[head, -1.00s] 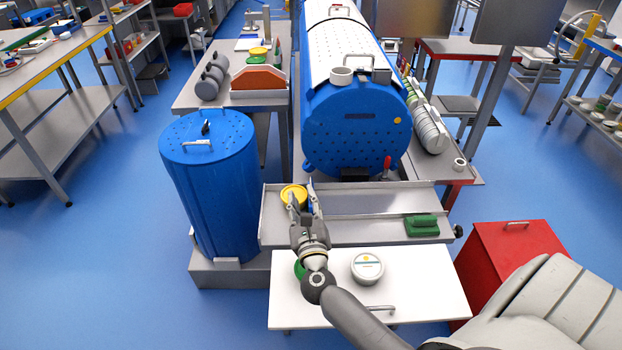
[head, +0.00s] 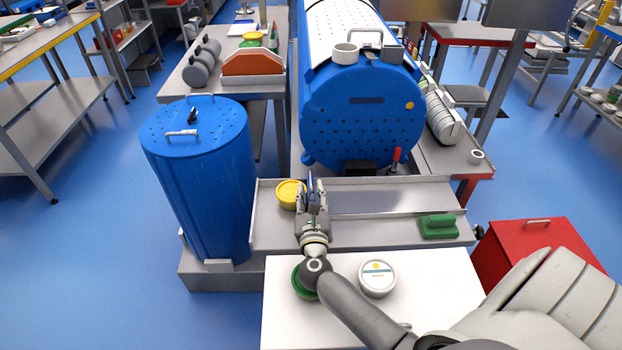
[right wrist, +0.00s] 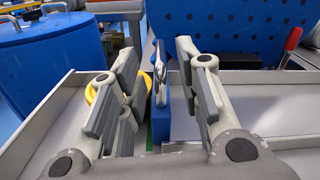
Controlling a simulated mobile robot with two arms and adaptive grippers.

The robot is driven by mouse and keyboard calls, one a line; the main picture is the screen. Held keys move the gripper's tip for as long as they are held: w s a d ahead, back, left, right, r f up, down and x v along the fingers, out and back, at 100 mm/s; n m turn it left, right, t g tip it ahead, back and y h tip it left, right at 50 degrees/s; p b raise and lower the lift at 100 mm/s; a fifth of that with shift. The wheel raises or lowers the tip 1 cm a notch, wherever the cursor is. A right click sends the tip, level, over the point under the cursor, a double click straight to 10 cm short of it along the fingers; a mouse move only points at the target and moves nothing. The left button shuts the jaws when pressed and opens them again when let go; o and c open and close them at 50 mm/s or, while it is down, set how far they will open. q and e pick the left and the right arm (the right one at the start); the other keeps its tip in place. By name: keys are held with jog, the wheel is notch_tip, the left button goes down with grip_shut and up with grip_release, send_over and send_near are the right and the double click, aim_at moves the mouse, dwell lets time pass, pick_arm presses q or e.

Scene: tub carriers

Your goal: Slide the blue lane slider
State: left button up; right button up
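The blue lane slider (right wrist: 163,100) stands upright in the right wrist view, a thin blue plate with a grey metal part at its top. It lies between the spread fingers of my right gripper (right wrist: 160,88), with a visible gap on the left side. In the head view a sliver of the blue slider (head: 309,188) shows between the fingertips of the right gripper (head: 311,188), over the left part of the grey tray (head: 370,200). The fingers hide most of it. My left gripper is out of view.
A yellow tub (head: 290,195) stands just left of the fingers. A green handled block (head: 438,226) sits at the tray's right. A white tub (head: 377,277) and a green tub (head: 304,283) stand on the white surface in front. Blue drums (head: 200,175) flank and back the tray.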

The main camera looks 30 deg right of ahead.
aim_at(311, 173)
jog(key=x, duration=0.6)
jog(key=shift+p, duration=0.3)
grip_shut()
